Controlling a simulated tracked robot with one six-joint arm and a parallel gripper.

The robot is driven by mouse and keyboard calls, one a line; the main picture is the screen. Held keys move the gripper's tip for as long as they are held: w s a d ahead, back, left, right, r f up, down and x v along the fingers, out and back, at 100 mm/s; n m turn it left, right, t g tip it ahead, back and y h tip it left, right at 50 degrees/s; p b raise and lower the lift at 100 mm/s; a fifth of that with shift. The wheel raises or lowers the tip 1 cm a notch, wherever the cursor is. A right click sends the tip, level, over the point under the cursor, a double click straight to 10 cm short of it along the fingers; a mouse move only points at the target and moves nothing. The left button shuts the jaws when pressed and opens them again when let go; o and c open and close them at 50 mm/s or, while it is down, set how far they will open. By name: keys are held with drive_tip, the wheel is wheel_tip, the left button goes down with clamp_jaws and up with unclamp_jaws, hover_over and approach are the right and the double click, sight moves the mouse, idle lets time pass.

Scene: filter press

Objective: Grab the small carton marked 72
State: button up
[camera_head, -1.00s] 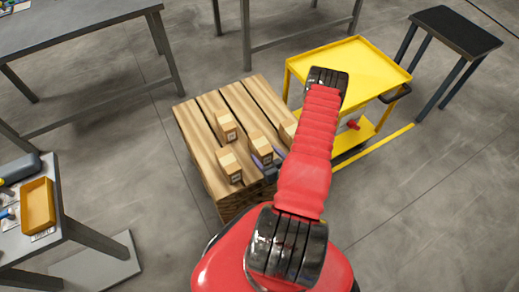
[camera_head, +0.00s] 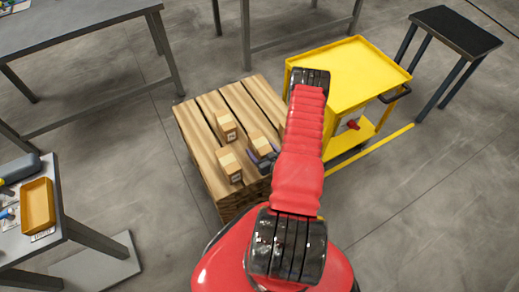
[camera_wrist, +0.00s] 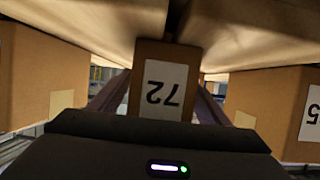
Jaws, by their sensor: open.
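The small carton marked 72 (camera_wrist: 158,92) is in the middle of the wrist view, its white label upside down in the picture. My gripper (camera_wrist: 160,104) is open, with one finger along each side of this carton. I cannot tell whether the fingers touch it. In the head view my gripper (camera_head: 266,160) is partly hidden by my arm, low at a brown carton (camera_head: 260,145) on the wooden pallet (camera_head: 205,152); this carton seems to be the one marked 72.
Two more cartons stand on the pallet to the left, one farther back (camera_head: 226,125) and one nearer (camera_head: 229,164). In the wrist view, cartons flank the marked one closely on the left (camera_wrist: 40,75) and right (camera_wrist: 268,100). A yellow cart (camera_head: 355,75) stands right of the pallet.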

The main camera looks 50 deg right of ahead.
sight(260, 142)
drive_tip(key=shift+c, duration=0.4)
drive_tip(key=c, duration=1.4)
drive_tip(key=shift+r, duration=0.1)
drive_tip(key=shift+r, duration=4.95)
